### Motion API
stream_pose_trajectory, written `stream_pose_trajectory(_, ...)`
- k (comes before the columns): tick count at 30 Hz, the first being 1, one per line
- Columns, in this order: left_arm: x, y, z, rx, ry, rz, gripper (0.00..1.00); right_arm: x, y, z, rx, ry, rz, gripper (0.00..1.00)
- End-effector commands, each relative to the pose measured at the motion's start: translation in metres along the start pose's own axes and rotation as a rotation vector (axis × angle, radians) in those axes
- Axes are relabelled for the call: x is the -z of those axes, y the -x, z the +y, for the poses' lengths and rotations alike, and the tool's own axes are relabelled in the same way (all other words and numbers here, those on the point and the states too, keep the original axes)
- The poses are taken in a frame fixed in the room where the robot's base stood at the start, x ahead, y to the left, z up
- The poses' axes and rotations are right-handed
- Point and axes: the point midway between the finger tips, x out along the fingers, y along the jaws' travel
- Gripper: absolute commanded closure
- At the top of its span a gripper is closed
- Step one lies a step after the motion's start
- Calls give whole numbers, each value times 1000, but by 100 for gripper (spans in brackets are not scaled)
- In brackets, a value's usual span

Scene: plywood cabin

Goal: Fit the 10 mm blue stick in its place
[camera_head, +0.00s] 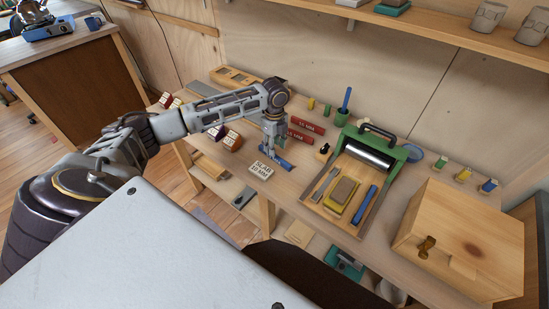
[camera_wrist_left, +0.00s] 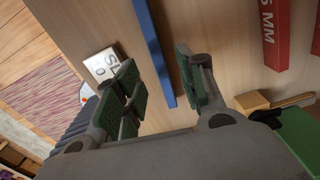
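My left gripper (camera_head: 271,154) is above the bench, pointing down over a blue stick (camera_head: 284,163). In the left wrist view the two green-padded fingers (camera_wrist_left: 160,85) are apart, with the blue stick (camera_wrist_left: 153,40) beyond them and nothing clearly gripped. A white card (camera_head: 260,169) reading "SLAB 10 MM" lies beside the stick. To the right, a wooden tray (camera_head: 339,219) with a green-framed roller (camera_head: 368,154) holds a second blue stick (camera_head: 365,204) on its right side, a clay block on a yellow board (camera_head: 343,193) in the middle, and a grey strip (camera_head: 325,184) on its left. My right gripper is out of view.
A wooden box (camera_head: 459,240) fills the bench's right end. Lettered blocks (camera_head: 232,141) stand left of the gripper.

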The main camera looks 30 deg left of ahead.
Motion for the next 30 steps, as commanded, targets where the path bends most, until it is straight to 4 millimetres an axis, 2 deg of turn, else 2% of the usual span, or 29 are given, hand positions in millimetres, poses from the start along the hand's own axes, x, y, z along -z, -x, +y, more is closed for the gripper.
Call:
stream_pose_trajectory(12,2,-42,2,-2,-1,-1,61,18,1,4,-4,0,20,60)
stream_pose_trajectory(20,2,-46,2,-1,-1,-1,61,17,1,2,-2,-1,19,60)
stream_pose_trajectory(28,2,-45,2,-1,-1,-1,61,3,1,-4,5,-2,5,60)
stream_pose_trajectory(30,2,-45,2,-1,-1,-1,67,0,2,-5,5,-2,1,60)
